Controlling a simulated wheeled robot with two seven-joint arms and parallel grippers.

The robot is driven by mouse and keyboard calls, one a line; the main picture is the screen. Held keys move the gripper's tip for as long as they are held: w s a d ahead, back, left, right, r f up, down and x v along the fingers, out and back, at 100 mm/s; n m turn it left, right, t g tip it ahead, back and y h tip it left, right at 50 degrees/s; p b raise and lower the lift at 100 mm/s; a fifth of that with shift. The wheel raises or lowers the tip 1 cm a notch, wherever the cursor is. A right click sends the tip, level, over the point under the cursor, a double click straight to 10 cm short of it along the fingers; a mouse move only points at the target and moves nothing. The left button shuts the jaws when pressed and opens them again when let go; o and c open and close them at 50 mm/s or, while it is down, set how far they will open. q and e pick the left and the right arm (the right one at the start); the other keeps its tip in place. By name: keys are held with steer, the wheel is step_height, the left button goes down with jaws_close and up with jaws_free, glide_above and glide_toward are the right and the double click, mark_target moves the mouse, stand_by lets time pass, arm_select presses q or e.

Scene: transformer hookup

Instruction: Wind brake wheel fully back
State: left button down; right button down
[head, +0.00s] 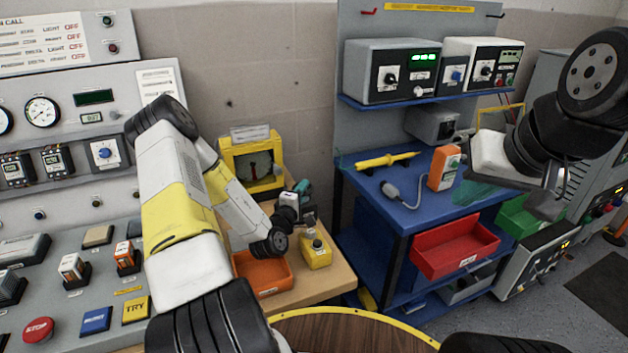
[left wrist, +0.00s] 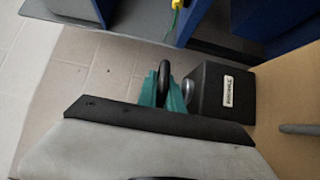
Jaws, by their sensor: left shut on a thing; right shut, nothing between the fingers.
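A teal bracket (left wrist: 176,98) stands beside a black box with a white label (left wrist: 210,93) in the left wrist view. A dark wheel (left wrist: 164,82), seen nearly edge-on, sits at the bracket and looks like the brake wheel. The teal part also shows in the head view (head: 303,187), at the back of the wooden bench. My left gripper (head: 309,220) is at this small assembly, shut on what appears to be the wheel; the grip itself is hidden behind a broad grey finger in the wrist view. My right gripper (head: 560,182) is shut and empty, raised at the right near the blue cart.
A yellow gauge unit (head: 240,150) stands behind my left forearm. An orange bin (head: 268,290) and a yellow box (head: 317,252) are close by on the bench. The blue cart (head: 385,185) holds an orange meter (head: 444,167) and a yellow probe (head: 386,160).

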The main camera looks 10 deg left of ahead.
arm_select(q)
steer(key=c, duration=1.5)
jaws_free()
steer(key=shift+s+a, duration=0.25)
steer(key=shift+s, duration=1.7)
steer(key=shift+s+a, duration=0.2)
steer(key=shift+s, duration=1.75)
